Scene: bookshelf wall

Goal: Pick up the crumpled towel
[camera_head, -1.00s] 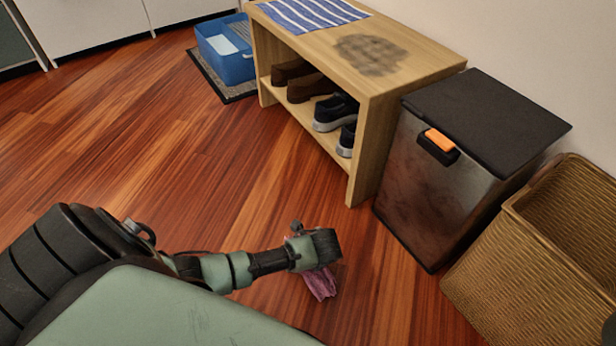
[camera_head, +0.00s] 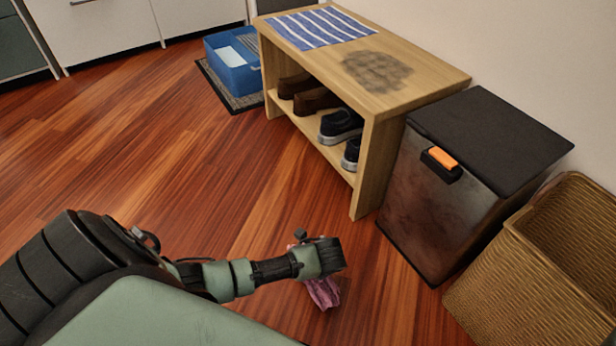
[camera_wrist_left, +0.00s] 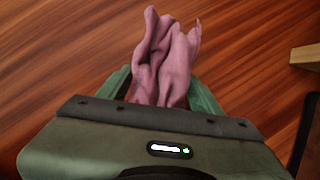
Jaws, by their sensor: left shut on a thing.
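The crumpled towel (camera_head: 324,292) is pink-purple and hangs below my left gripper (camera_head: 322,268) in the head view. In the left wrist view the towel (camera_wrist_left: 162,55) bunches up between the green fingers (camera_wrist_left: 160,92), which are shut on it. Its upper folds stick out past the fingers over the wood floor. The gripper body hides its lower part. In the head view I cannot tell whether the towel touches the floor. My right gripper is not in view.
A wooden bench (camera_head: 440,80) with shoes (camera_head: 340,125) on its lower shelf stands beyond the gripper. A dark bin (camera_head: 425,215) and a wicker basket (camera_head: 500,285) stand to the right. A blue box (camera_head: 232,75) sits on a grey mat. The floor at left is clear.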

